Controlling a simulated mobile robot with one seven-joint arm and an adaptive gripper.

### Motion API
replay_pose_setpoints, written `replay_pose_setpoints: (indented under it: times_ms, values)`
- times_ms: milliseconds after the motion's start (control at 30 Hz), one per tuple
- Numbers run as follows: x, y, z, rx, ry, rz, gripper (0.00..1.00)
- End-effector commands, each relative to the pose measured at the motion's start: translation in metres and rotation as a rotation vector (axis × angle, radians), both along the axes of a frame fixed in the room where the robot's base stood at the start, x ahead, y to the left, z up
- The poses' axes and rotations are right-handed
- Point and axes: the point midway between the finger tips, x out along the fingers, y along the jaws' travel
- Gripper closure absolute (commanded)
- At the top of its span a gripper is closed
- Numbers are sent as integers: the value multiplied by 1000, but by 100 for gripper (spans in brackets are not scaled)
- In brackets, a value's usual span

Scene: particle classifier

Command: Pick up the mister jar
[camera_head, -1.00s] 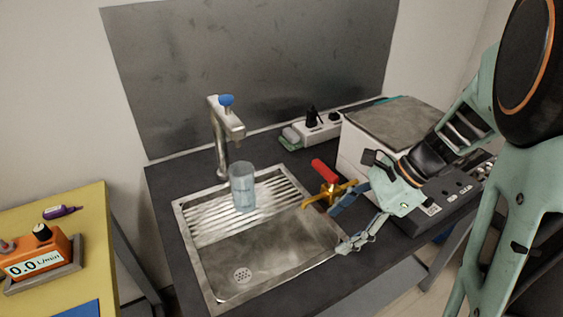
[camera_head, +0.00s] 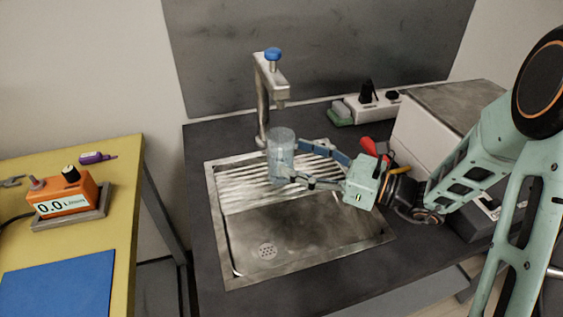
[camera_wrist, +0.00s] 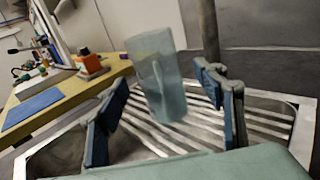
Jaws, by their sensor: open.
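The mister jar, a clear bluish cylinder (camera_head: 281,152), stands upright on the ribbed drainboard of the sink, in front of the tap. My gripper (camera_head: 292,162) is open and reaches in from the right, with its fingers at the jar, one on the far side and one on the near side. In the wrist view the jar (camera_wrist: 157,75) shows ahead, between the two blue fingers (camera_wrist: 172,112) and a little beyond their tips. I cannot tell whether either finger touches it.
The metal sink (camera_head: 225,255) has a tap (camera_head: 270,85) with a blue knob behind the jar. A red-handled tool (camera_head: 370,147) lies behind my gripper. A power strip (camera_head: 375,103) and green sponge (camera_head: 341,114) sit at the back. The yellow table (camera_head: 125,190) with an orange meter (camera_head: 62,200) is left.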

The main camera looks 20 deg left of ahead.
Motion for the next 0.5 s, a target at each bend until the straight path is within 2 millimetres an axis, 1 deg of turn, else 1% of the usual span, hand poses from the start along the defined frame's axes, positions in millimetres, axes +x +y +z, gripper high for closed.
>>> replay_pose_setpoints:
  times_ms: [167,300,400,500]
  values:
    - [-2,27,-11,0,-1,5,38]
    - [0,43,-9,-1,-2,3,38]
    - [0,47,-8,-1,-1,2,38]
    - [1,48,-8,-1,-1,1,38]
